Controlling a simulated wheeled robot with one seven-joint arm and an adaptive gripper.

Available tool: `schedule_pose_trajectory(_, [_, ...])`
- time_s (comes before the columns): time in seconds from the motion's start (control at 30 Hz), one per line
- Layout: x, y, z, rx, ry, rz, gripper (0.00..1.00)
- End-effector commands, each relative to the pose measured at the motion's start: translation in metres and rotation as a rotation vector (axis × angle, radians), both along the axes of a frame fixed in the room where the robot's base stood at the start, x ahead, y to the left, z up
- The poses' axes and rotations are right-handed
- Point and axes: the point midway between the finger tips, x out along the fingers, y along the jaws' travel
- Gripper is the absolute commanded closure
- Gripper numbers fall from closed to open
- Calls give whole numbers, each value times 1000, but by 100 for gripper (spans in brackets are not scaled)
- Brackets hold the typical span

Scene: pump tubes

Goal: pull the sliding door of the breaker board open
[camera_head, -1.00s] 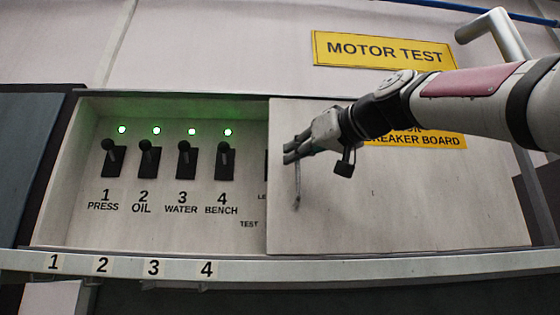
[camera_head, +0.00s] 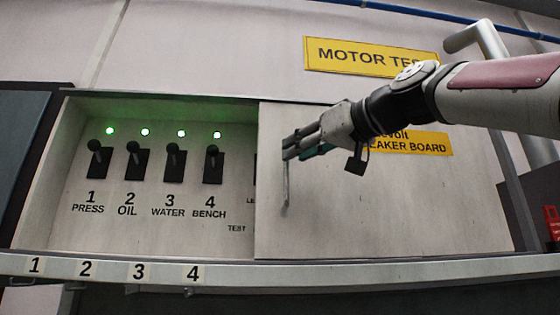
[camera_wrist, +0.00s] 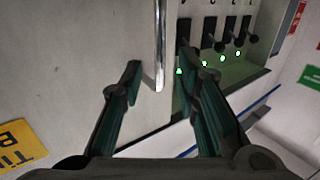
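The sliding door (camera_head: 380,200) of the breaker board is a pale flat panel covering the right part of the board. A thin upright metal handle (camera_head: 285,187) stands near its left edge. My gripper (camera_head: 287,147) is at the upper part of this handle. In the wrist view my gripper (camera_wrist: 159,72) has its two dark teal fingers apart, with the handle (camera_wrist: 160,35) showing between them. The fingers do not visibly press on it. To the left the board's recess (camera_head: 225,110) is open, and another switch is mostly hidden by the door's edge.
Several black switches (camera_head: 137,162) with green lights stand in the open recess left of the door. A ledge (camera_head: 400,268) with number labels runs below. A bent pipe (camera_head: 480,38) is at upper right, behind my arm. A red box (camera_head: 552,222) is at the far right.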

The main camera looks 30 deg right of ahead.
Motion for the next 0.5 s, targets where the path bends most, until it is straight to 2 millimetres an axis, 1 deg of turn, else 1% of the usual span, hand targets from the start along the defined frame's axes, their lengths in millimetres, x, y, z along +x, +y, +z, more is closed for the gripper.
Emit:
schedule_pose_trajectory(0.03, [-13,-3,1,2,-3,0,71])
schedule_pose_trajectory(0.2, [-44,-9,0,1,-2,0,71])
schedule_pose_trajectory(0.33, [-61,-12,0,0,-1,0,71])
schedule_pose_trajectory(0.5, [-70,-14,0,0,0,0,71])
